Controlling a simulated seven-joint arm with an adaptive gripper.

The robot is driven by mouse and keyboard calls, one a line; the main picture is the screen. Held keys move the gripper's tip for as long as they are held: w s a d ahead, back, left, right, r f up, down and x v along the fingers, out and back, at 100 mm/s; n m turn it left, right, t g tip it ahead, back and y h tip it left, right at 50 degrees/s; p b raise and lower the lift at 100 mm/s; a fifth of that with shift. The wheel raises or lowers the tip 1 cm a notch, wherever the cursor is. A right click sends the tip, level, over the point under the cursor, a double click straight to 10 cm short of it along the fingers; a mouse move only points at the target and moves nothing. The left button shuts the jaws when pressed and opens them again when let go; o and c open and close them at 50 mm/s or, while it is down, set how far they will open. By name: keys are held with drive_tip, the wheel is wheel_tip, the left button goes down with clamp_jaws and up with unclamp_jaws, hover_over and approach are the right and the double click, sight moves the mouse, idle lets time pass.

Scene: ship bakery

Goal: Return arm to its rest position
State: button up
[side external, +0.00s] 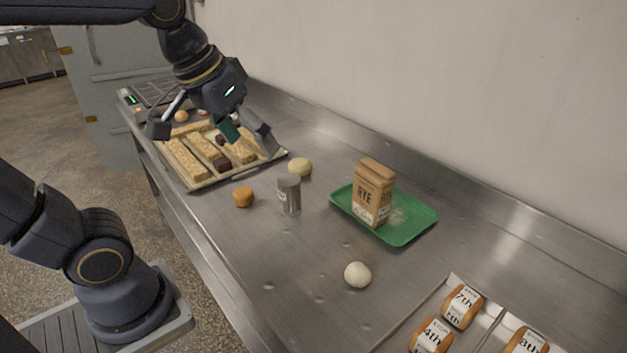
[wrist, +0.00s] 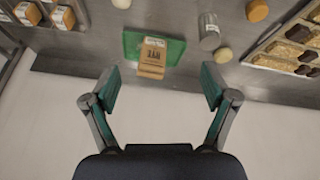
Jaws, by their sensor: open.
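My gripper (side external: 213,132) is open and empty. In the side view it is raised over the far-left end of the steel counter, above or in front of a tray of long bread bars. It also shows in the wrist view (wrist: 160,92), with its two teal-padded fingers spread wide and nothing between them. In the wrist view, the rye packet (wrist: 152,58) and green tray lie beyond the fingertips, apart from them.
The bread tray (side external: 221,181) is below my gripper. A metal can (side external: 289,195), an orange bun (side external: 243,197), a pale bun (side external: 300,167) and a dough ball (side external: 357,274) stand on the counter. The rye packet (side external: 373,190) stands on a green tray (side external: 408,236). Labelled loaves (side external: 462,305) lie front right. A wall bounds the back.

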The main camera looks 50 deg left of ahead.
drive_tip(key=s+f+m, duration=0.2)
drive_tip(key=s+f, duration=0.1)
drive_tip(key=s, duration=0.1)
drive_tip(key=shift+s+f+t, duration=0.3)
drive_tip(key=shift+s+f, duration=0.05)
drive_tip(key=shift+f, duration=0.05)
